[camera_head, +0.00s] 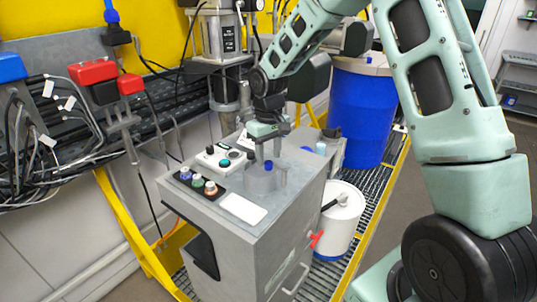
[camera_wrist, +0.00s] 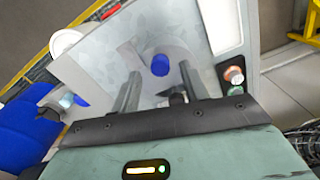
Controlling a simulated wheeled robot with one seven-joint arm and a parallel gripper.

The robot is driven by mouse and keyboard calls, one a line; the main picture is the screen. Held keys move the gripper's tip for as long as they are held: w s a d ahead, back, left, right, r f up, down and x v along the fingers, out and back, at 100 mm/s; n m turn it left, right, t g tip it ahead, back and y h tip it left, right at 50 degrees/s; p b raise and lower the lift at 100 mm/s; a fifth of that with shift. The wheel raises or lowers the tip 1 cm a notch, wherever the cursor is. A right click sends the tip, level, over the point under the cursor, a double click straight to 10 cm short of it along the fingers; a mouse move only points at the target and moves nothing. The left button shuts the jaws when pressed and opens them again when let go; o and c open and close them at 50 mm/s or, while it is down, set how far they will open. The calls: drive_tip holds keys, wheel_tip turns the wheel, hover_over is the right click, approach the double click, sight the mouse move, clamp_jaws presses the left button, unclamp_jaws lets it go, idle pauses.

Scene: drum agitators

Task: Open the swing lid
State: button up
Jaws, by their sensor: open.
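The swing lid (camera_head: 260,182) looks like a round grey cover on top of the grey cabinet (camera_head: 285,215). It has a small blue knob (camera_head: 268,165) and looks closed. In the wrist view the blue knob (camera_wrist: 160,65) shows between my two finger tips, with the pale round lid (camera_wrist: 178,52) around it. My gripper (camera_head: 267,155) points down over the lid, open and empty, one finger on each side of the knob. I cannot tell whether the fingers touch the knob or lid.
A control panel with buttons (camera_head: 197,184) and a small switch box (camera_head: 221,157) sit on the cabinet's left side. A white canister (camera_head: 342,215) stands right of the cabinet, near a red handle (camera_head: 316,240). A blue drum (camera_head: 360,115) stands behind. Cables hang at left.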

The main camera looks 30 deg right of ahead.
drive_tip(key=shift+f, duration=0.95)
clamp_jaws()
